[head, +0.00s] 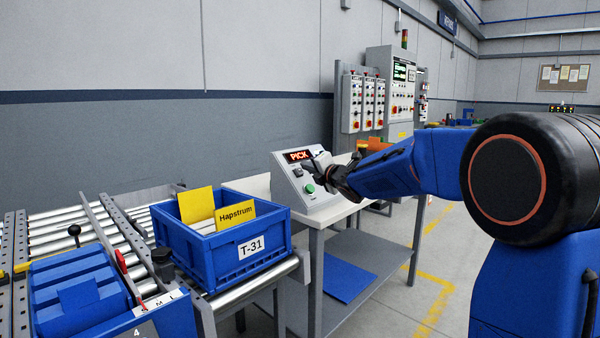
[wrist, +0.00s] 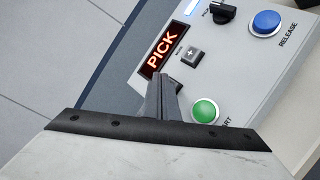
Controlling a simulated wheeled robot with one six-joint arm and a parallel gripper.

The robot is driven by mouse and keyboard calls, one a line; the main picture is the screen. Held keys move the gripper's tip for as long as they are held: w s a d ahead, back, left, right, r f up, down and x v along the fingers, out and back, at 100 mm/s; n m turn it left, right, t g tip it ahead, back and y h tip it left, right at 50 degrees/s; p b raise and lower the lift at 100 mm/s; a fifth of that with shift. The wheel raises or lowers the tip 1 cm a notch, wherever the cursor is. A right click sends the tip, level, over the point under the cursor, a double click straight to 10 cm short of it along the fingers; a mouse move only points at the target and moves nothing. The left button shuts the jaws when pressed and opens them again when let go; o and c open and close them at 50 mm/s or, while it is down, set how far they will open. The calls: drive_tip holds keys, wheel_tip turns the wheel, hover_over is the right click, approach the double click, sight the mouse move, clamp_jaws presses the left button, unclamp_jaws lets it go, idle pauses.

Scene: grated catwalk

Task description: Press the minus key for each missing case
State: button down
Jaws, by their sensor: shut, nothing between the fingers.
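A grey control console (head: 292,182) stands on a bench, its red-lit display (head: 299,156) reading "PICK". The console also fills much of the wrist view (wrist: 245,72), turned at an angle. There a small grey key marked "+" (wrist: 190,53) sits beside the display (wrist: 163,52). No minus key can be made out; my fingers cover part of the panel. My gripper (wrist: 163,84) is shut and empty, its tips over the panel between the display and the green button (wrist: 205,111). In the head view my gripper (head: 312,168) is at the console's front; contact cannot be told.
The panel also has a blue RELEASE button (wrist: 266,22) and a black knob (wrist: 222,11). A blue crate (head: 222,270) labelled T-31 holds yellow cards, one reading "Hapstrum" (head: 235,215); its floor is hidden. Roller conveyor (head: 60,236) lies left.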

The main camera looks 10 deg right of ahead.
drive_tip(key=shift+s+d+r, duration=0.55)
drive_tip(key=shift+s+r, duration=0.2)
drive_tip(key=shift+r, duration=0.15)
drive_tip(key=shift+s+d+r, duration=0.5)
drive_tip(key=shift+s+r, duration=0.2)
drive_tip(key=shift+r, duration=0.15)
